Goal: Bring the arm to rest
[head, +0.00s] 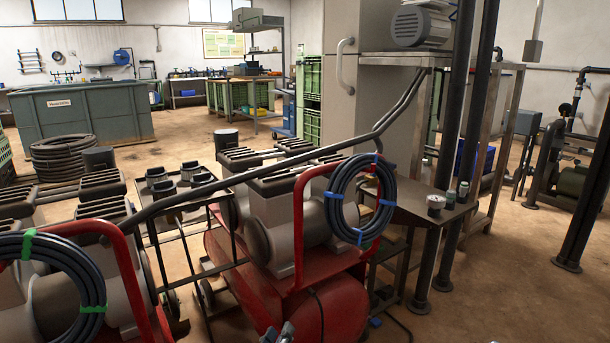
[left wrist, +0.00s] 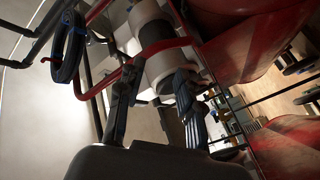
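My left gripper (head: 278,333) just shows at the bottom edge of the head view, in front of the red compressor tank (head: 322,312). Only its tips are seen there; the arm is out of frame. In the left wrist view the two dark fingers of this gripper (left wrist: 155,100) stand apart with nothing between them. Red and grey machinery shows beyond the fingers, and I see no contact with it. My right gripper is in neither view.
A coiled blue hose (head: 361,200) hangs on the red frame close by; another coil (head: 62,270) hangs at the left. A metal side table (head: 418,205) and dark upright pipes stand to the right. Open floor (head: 490,290) lies at the lower right. A green tank (head: 80,112) stands far back.

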